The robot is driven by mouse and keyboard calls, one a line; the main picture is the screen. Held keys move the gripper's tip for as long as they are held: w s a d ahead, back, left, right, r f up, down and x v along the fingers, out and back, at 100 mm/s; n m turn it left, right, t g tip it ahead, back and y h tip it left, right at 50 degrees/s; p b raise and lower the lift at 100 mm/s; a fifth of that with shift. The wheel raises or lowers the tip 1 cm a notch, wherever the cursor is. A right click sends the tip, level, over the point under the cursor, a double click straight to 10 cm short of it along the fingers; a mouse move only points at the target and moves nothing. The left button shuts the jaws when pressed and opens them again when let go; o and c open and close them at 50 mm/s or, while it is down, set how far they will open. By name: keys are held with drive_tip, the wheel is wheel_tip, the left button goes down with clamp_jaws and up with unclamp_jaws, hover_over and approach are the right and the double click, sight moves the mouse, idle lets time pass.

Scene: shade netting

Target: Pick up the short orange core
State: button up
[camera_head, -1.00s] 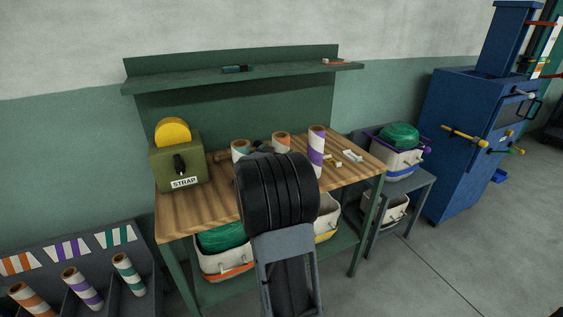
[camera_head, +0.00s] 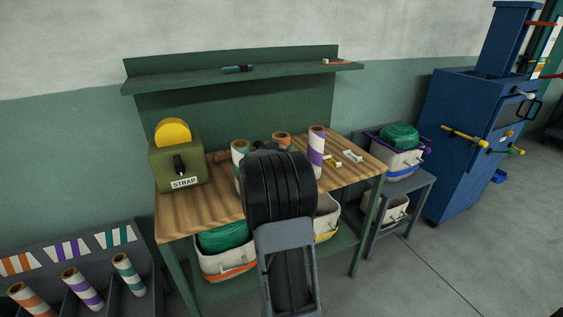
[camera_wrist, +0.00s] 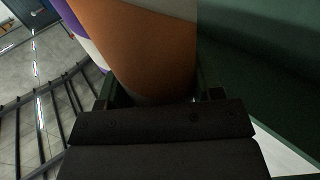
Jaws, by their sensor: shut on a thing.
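The short orange core (camera_head: 281,136) is on the workbench side of my arm. In the head view only its upper part shows above my black wrist, and its lower part is hidden. In the wrist view the orange core (camera_wrist: 145,45) stands large between the fingers of my gripper (camera_wrist: 160,96), which is shut on it. I cannot tell whether its base touches the bench. A teal-striped core (camera_head: 238,150) stands to its left and a taller purple-striped core (camera_head: 317,146) to its right. The gripper fingers are hidden in the head view.
The wooden workbench (camera_head: 190,216) carries a green STRAP dispenser (camera_head: 176,165) at left and small parts (camera_head: 350,156) at right. A shelf (camera_head: 280,70) runs above the back. A rack of cores (camera_head: 85,260) stands at lower left; bins sit below the bench.

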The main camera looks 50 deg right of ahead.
drive_tip(key=c, duration=0.6)
